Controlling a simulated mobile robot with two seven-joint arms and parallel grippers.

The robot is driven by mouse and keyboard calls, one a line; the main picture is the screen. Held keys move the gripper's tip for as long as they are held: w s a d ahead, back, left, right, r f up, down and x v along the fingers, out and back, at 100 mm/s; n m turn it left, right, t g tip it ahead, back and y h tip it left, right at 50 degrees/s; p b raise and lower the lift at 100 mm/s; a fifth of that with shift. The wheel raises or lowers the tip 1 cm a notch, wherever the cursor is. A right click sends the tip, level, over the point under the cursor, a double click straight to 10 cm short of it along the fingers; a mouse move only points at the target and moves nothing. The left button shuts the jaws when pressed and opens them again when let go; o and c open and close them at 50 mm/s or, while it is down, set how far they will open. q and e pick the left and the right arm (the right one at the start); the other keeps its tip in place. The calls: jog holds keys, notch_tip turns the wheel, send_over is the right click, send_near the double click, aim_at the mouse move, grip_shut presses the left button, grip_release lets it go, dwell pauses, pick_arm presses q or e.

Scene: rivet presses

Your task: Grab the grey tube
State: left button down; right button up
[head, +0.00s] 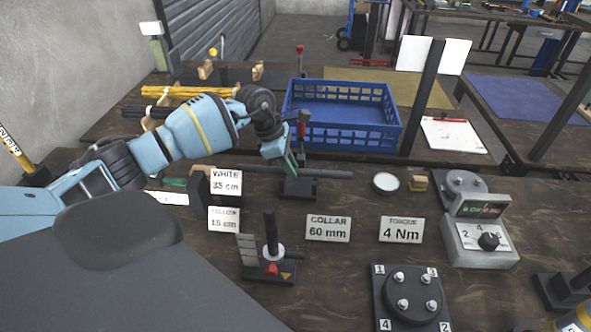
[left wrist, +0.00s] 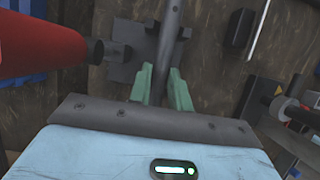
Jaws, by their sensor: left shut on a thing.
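The grey tube (head: 328,174) lies level across the dark base of a small press (head: 298,188), in the middle of the bench. Its left part runs behind the white label card. My left gripper (head: 293,167) comes down on the tube from above, beside the press post. In the left wrist view the tube (left wrist: 172,32) passes between my green fingertips (left wrist: 165,82), which are shut on it. The press's red handle is large at the left of that view (left wrist: 40,45).
A blue crate (head: 345,115) stands behind the gripper. Yellow tubes (head: 190,92) and black tubes (head: 148,111) rest at the back left. Label cards, a gauge fixture (head: 268,262), a dark post (head: 424,95) and a torque box (head: 478,240) stand around.

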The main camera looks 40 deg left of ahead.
pick_arm(q)
jog(key=s+a+r, duration=0.2)
jog(key=a, duration=0.1)
jog(key=s+a+r+b, duration=0.1)
jog(key=s+a+r, duration=0.1)
jog(key=a, duration=0.1)
jog(key=s+a+r, duration=0.2)
jog(key=a, duration=0.2)
jog(key=shift+s, duration=0.1)
jog(key=shift+s+a+r+b, duration=0.25)
jog(key=shift+a+r+b, duration=0.05)
jog(key=shift+a+r, duration=0.1)
